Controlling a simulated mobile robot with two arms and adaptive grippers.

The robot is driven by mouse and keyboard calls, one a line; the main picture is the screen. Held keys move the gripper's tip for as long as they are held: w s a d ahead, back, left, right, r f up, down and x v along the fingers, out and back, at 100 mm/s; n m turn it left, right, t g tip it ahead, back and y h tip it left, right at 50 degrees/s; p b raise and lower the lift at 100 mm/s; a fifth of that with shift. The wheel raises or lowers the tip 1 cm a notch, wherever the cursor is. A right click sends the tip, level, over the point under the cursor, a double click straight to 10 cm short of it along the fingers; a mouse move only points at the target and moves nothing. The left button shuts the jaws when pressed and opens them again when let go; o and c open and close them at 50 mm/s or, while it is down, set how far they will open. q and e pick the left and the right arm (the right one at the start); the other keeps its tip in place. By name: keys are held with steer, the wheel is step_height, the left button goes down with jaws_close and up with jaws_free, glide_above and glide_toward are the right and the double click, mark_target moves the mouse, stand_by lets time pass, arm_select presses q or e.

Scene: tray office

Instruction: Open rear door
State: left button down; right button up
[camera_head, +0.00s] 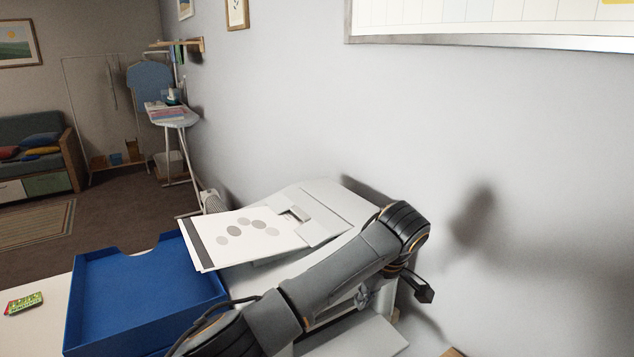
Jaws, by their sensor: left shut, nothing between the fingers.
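A white printer (335,205) stands against the grey wall, with a printed sheet (245,238) lying on its top at the left. My left arm crosses in front of the printer from the bottom. My left gripper (424,290) is at the printer's right end, close to the wall, its dark fingers shut and empty. A flat white panel (365,338) sticks out low beneath my arm; I cannot tell whether it is a door or a tray. I cannot make out the rear door for certain. My right gripper is not in view.
An open blue tray (88,305) stands on the white table left of the printer. A small green packet (24,303) lies at the far left. The wall (540,180) is close behind the printer. A framed board (480,42) hangs above.

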arm_select(q)
step_height(320, 180, up, 12)
steer(key=w+m+g+h, duration=0.1)
steer(key=w+m+h, duration=0.1)
steer(key=h, duration=0.4)
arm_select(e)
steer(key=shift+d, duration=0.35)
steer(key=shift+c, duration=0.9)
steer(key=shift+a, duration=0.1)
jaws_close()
arm_select(q)
steer(key=w+a+r+t+h, duration=0.2)
steer(key=w+a+r, duration=0.4)
steer(key=a+r, duration=0.4)
steer(key=shift+a+n+h, duration=0.15)
steer(key=shift+n+h, duration=0.25)
steer(key=shift+h, duration=0.4)
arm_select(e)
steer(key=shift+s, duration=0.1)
